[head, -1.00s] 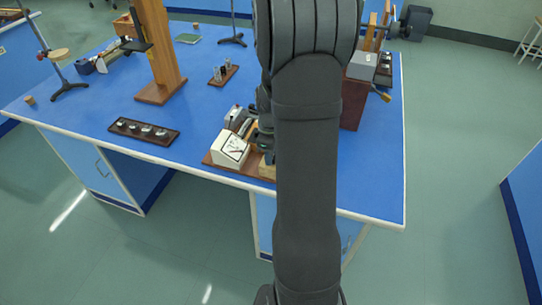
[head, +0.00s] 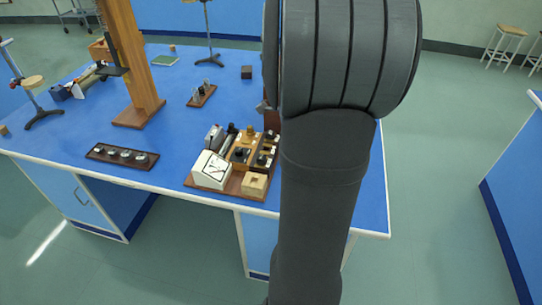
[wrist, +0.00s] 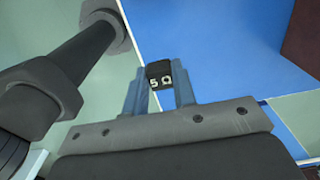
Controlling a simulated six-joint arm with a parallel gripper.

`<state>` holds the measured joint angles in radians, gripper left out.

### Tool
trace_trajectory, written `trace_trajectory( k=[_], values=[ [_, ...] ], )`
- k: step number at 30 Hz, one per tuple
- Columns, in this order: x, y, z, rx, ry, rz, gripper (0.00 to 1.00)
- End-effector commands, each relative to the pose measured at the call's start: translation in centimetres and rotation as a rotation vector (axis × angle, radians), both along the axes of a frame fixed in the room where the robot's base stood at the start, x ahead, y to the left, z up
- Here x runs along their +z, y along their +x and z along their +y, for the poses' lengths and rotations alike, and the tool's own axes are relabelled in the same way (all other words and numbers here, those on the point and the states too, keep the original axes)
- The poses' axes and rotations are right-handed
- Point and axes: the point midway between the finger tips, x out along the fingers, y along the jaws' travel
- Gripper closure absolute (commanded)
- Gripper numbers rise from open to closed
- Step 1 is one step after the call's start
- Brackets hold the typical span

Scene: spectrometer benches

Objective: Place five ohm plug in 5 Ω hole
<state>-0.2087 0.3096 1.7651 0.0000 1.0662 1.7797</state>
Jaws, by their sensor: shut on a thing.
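A black plug with a white "5 Ω" label (wrist: 159,73) sits between the two grey fingers of my gripper (wrist: 159,88) in the wrist view. The gripper is shut on it. Floor and the blue bench top lie behind it. In the head view my arm hides the gripper and plug. The plug box (head: 262,162), brown with several dark knobs or plugs, stands on a wooden board at the bench's front. Its markings are too small to read, so I cannot tell the 5 Ω hole.
A white meter (head: 211,170) and a light wooden block (head: 255,184) stand at the board's front. A dark strip with several metal pieces (head: 122,155) lies to the left. A tall wooden post (head: 136,60) stands behind it. Bare blue bench (head: 175,135) lies between.

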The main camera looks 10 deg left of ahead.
Motion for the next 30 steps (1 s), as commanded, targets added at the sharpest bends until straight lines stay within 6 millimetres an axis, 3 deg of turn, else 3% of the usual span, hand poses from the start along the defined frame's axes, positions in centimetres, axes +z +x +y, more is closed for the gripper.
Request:
trace_trajectory(
  k=[6,12,19,30],
  values=[
    [0.2,6.1,0.1,-0.002,0.000,0.002,0.97],
    [0.2,10.5,0.0,-0.001,0.000,0.001,0.97],
    [-0.7,12.3,1.2,0.003,0.000,0.003,0.97],
    [-5.5,13.9,9.1,0.004,-0.001,0.003,0.97]
  ],
)
